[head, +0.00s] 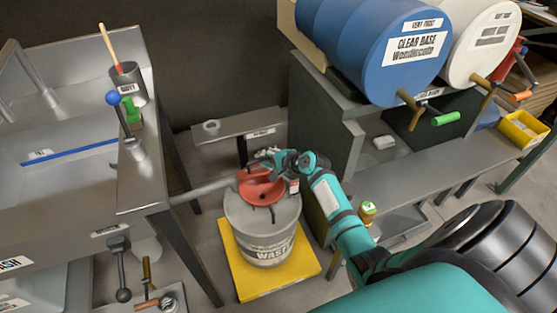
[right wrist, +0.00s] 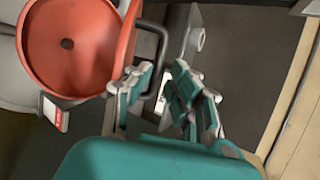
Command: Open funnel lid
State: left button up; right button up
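The red funnel (head: 262,190) sits on top of the waste drum (head: 262,226). Its bowl (right wrist: 72,45) shows its inside with a dark hole in the wrist view. A red piece (right wrist: 125,45), seen nearly edge-on at the bowl's right side, appears to be the lid. A dark bent handle (right wrist: 163,62) sticks out from it. My right gripper (head: 282,160) is at the funnel's far right edge. In the wrist view its fingers (right wrist: 163,95) are apart, with the handle's lower part near or between them; contact is unclear. My left gripper is out of view.
The drum stands on a yellow platform (head: 247,285). A low grey bench (head: 240,124) stands behind it. A metal sink counter (head: 150,180) is at left. A dark cabinet (head: 325,145) stands at right, below blue (head: 385,55) and white (head: 480,45) barrels.

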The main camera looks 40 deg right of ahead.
jog(key=v, duration=0.8)
jog(key=shift+s+d+r, duration=0.2)
jog(key=shift+s+r, duration=0.05)
